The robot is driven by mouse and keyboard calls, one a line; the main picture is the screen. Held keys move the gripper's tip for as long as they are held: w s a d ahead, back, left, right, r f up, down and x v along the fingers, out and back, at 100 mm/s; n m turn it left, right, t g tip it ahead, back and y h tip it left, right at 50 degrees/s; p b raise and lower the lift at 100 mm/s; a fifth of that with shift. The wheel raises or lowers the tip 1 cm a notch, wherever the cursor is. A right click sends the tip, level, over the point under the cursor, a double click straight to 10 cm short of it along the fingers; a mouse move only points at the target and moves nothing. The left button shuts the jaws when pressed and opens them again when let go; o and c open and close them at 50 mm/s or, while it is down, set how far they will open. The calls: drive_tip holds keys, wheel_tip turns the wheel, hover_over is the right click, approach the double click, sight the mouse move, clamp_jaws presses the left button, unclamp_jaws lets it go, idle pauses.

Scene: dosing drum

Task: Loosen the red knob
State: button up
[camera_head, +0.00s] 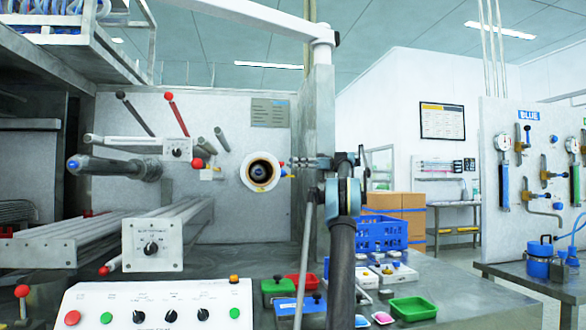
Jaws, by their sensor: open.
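Several red ball knobs show, and I cannot tell which one the task means. One red knob (197,164) sits on a small brass-coloured fitting left of the round white port (260,172). A red-tipped lever (105,270) sticks out at the lower left of the grey control box (152,245). My gripper (293,164) seems to be the small dark jaws just right of the port, beside small red, blue and yellow parts. It is open. It appears empty and apart from the red knob on the brass fitting.
Horizontal grey bars (110,235) project from the panel at left. A white button console (155,305) stands in front. Trays, including a green one (413,308), and a blue crate (380,235) crowd the bench at right. A grey post (318,110) rises behind my arm.

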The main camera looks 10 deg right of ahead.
drive_tip(key=m+t+h, duration=0.3)
drive_tip(key=m+t, duration=0.4)
drive_tip(key=t, duration=0.3)
approach(281, 163)
drive_tip(key=x, duration=0.7)
drive_tip(key=w+x, duration=0.1)
drive_tip(key=x, duration=0.2)
drive_tip(key=shift+w+r, duration=0.15)
drive_tip(key=shift+w, duration=0.1)
clamp_jaws()
